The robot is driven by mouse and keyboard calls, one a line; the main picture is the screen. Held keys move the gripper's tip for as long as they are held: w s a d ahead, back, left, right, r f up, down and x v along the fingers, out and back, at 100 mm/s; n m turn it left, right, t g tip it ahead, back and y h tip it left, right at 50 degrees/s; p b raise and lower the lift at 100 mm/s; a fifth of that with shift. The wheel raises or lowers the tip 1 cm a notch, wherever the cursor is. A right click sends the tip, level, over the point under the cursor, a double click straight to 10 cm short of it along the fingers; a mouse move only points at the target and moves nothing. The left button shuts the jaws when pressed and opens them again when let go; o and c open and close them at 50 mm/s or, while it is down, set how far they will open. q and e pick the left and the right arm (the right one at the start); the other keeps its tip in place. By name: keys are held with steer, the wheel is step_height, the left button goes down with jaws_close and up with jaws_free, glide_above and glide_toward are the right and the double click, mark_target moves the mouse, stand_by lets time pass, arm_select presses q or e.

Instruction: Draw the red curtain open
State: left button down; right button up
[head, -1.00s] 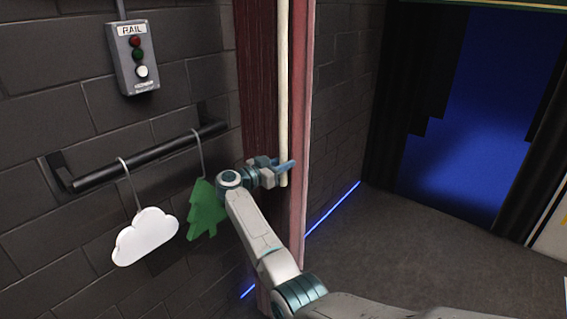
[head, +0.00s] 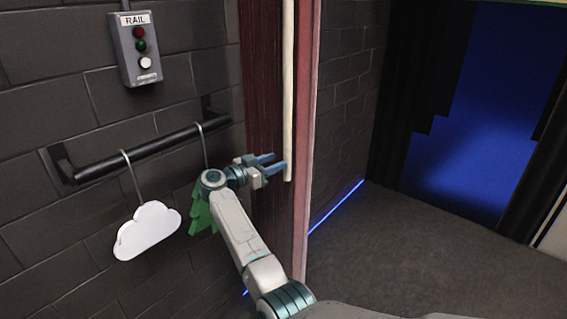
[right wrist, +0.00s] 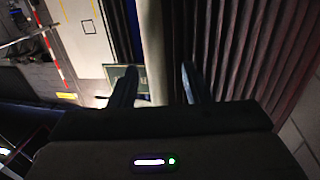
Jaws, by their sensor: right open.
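The red curtain (head: 264,75) hangs bunched in a narrow dark red strip with a pinkish edge, right of the brick wall. A cream rod (head: 288,90) hangs upright in front of it, its lower end free. My right gripper (head: 278,163) is open and empty, its blue fingertips just left of the rod near its lower end. In the right wrist view the rod (right wrist: 153,45) shows between the two fingers (right wrist: 158,85), ahead of them, and the curtain folds (right wrist: 265,50) fill the right side. Whether a finger touches the rod I cannot tell. My left gripper is out of view.
A grey button box (head: 137,50) marked RAIL is on the wall at left. Below it a black bar (head: 135,155) carries a white cloud (head: 147,231) and a green tree (head: 200,212), partly hidden by my arm. Open floor (head: 400,250) lies at right.

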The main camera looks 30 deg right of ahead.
steer(key=a, duration=0.2)
steer(key=a+b, duration=0.1)
steer(key=s+a, duration=0.1)
steer(key=a, duration=0.1)
steer(key=shift+a, duration=0.35)
